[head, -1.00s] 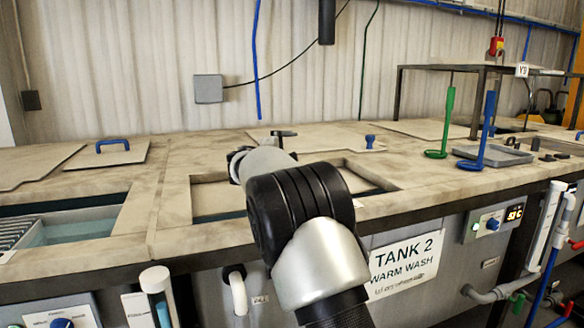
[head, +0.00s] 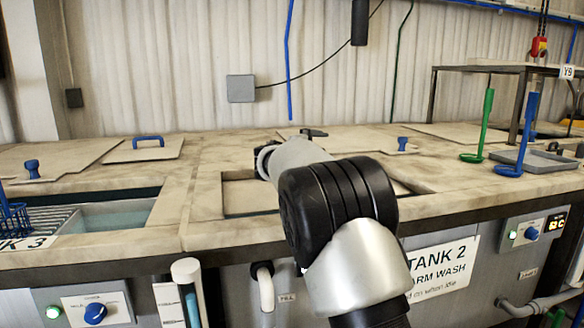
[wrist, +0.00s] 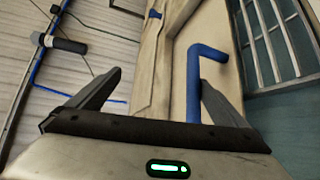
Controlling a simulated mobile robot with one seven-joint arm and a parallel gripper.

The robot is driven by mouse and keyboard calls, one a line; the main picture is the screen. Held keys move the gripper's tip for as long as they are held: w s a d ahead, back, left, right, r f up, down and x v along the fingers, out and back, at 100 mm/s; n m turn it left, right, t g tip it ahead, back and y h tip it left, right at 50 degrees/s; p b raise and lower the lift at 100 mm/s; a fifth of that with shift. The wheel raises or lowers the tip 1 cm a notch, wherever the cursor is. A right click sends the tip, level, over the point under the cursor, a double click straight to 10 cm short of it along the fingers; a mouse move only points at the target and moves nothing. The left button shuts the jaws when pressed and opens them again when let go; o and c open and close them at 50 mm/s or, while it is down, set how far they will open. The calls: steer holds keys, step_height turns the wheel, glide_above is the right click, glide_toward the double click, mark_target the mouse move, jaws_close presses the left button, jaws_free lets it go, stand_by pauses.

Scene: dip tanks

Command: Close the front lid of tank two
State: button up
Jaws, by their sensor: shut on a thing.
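In the wrist view, my gripper (wrist: 160,77) has its two dark fingers either side of a bent blue handle (wrist: 193,90). It is shut on this handle, which shows close against the right finger. The handle stands in front of a beige panel (wrist: 218,85), which looks like the lid, beside an open tank with a grate. In the head view, the Tank 2 sign (head: 440,265) is on the front panel. The tank two opening (head: 250,197) is partly behind my arm. The fingers and their hold are hidden there by my arm.
Left of it, another tank (head: 108,216) stands open, with a blue basket (head: 12,220) at its edge. A closed lid with a blue handle (head: 148,141) lies behind. Green (head: 483,125) and blue (head: 519,135) upright tools and a grey tray (head: 537,160) are at the right.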

steer(key=shift+s+a+r+b, duration=0.55)
steer(key=shift+s+a, duration=0.3)
steer(key=shift+a, duration=0.1)
steer(key=shift+s+a+r+b, duration=0.55)
steer(key=shift+s+a, duration=0.3)
steer(key=shift+a, duration=0.05)
steer(key=shift+o, duration=0.2)
steer(key=shift+b+v, duration=0.7)
steer(key=shift+v, duration=0.85)
steer(key=shift+s+a+r+t, duration=0.1)
steer(key=shift+s+a+t, duration=0.15)
steer(key=shift+s, duration=0.2)
steer(key=c, duration=1.2)
steer(key=shift+s+d+f+b+v, duration=0.15)
steer(key=shift+b+v, duration=0.1)
steer(key=shift+v, duration=1.25)
steer(key=shift+s+f+b+v, duration=0.1)
steer(key=shift+f+b+v, duration=0.15)
steer(key=shift+v, duration=1.2)
steer(key=shift+s+d+f+b+v, duration=0.1)
steer(key=shift+b+v, duration=0.15)
steer(key=shift+v, duration=1.25)
steer(key=shift+c, duration=0.4)
